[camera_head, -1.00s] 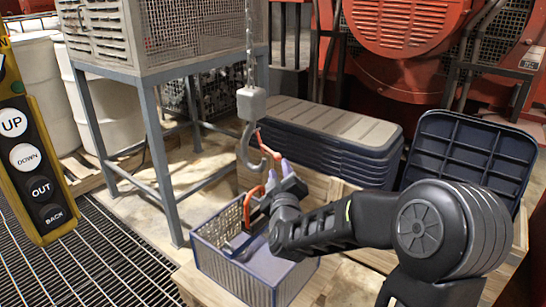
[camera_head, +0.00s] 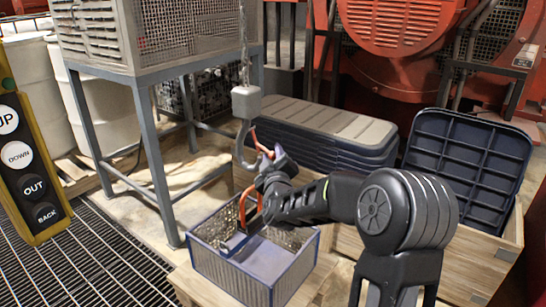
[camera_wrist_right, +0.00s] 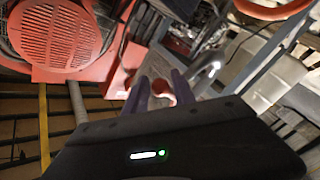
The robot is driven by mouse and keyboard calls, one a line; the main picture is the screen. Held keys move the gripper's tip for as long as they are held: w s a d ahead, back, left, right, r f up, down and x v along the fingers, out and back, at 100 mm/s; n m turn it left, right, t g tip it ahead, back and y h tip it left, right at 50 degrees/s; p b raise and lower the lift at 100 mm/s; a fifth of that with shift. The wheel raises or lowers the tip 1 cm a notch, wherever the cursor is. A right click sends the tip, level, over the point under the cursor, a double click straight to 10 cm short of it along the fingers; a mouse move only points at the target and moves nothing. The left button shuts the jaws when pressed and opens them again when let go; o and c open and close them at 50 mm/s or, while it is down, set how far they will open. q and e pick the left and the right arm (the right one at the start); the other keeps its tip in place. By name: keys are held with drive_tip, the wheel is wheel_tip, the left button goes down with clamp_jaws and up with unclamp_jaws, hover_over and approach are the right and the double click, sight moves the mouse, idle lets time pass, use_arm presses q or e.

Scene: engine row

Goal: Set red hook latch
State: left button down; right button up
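A grey hook (camera_head: 241,150) hangs on a chain under a grey block (camera_head: 247,102). Its red latch (camera_head: 262,146) sticks out on the right of the hook mouth. My right gripper (camera_head: 276,155) is beside the latch, just right of the hook. In the right wrist view, the two purple fingers of the gripper (camera_wrist_right: 162,88) stand apart with a red end, apparently the latch (camera_wrist_right: 160,86), between them. I cannot tell whether they touch it. The grey hook (camera_wrist_right: 205,66) shows just beyond. My left gripper is not in view.
Stacked dark lids (camera_head: 335,140) lie behind, and another dark lid (camera_head: 470,165) leans at right. A yellow button pendant (camera_head: 30,165) is at left; a grey-legged cage (camera_head: 150,75) stands behind.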

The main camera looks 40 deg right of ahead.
clamp_jaws()
idle(1.4)
